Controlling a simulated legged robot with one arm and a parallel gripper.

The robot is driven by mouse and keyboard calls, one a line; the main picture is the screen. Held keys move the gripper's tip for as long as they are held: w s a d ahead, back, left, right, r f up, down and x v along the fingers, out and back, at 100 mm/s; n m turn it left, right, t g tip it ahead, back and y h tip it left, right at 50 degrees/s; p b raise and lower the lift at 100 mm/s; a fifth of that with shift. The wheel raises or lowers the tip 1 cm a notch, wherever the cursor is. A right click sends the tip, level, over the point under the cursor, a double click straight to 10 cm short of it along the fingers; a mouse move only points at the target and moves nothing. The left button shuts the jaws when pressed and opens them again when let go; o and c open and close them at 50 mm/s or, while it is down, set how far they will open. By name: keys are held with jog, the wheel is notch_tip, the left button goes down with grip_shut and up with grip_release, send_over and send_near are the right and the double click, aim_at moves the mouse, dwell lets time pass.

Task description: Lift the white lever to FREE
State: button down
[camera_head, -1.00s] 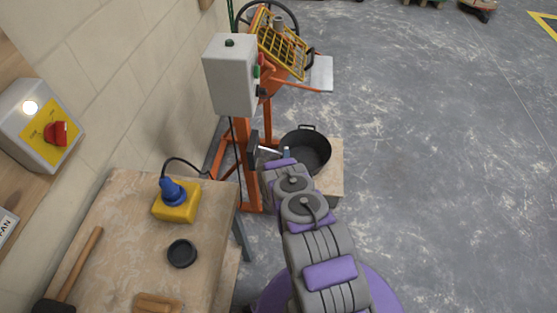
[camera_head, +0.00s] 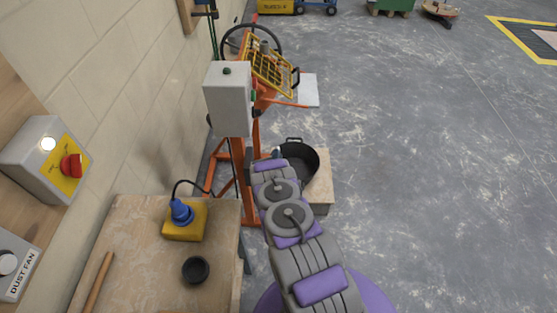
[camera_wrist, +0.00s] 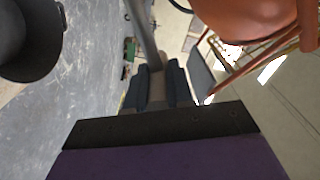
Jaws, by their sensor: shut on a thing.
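In the head view my gripper (camera_head: 276,153) is small, beside the orange machine stand (camera_head: 238,165) and left of the black tub (camera_head: 303,160). My arm hides most of the grip and the lever there, so its exact angle cannot be told.
A grey control box (camera_head: 228,98) is on the orange stand. A workbench (camera_head: 135,235) at left holds a yellow block with a blue plug (camera_head: 185,220), a black cup (camera_head: 195,270) and a wooden handle (camera_head: 98,283). A wall with a red-knob switch box (camera_head: 50,155) is at far left. Floor at right is clear.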

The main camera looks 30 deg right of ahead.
jog(key=shift+w+a+r, duration=0.15)
jog(key=shift+w+r, duration=0.05)
jog(key=shift+r, duration=0.2)
jog(key=shift+a, duration=0.1)
jog(key=c, duration=1)
grip_release()
jog(key=shift+o, duration=0.2)
jog(key=p+v, duration=0.2)
jog(key=v, duration=1.5)
jog(key=shift+p, duration=0.35)
jog(key=shift+s+a+f, duration=0.1)
jog(key=shift+a+f, duration=0.05)
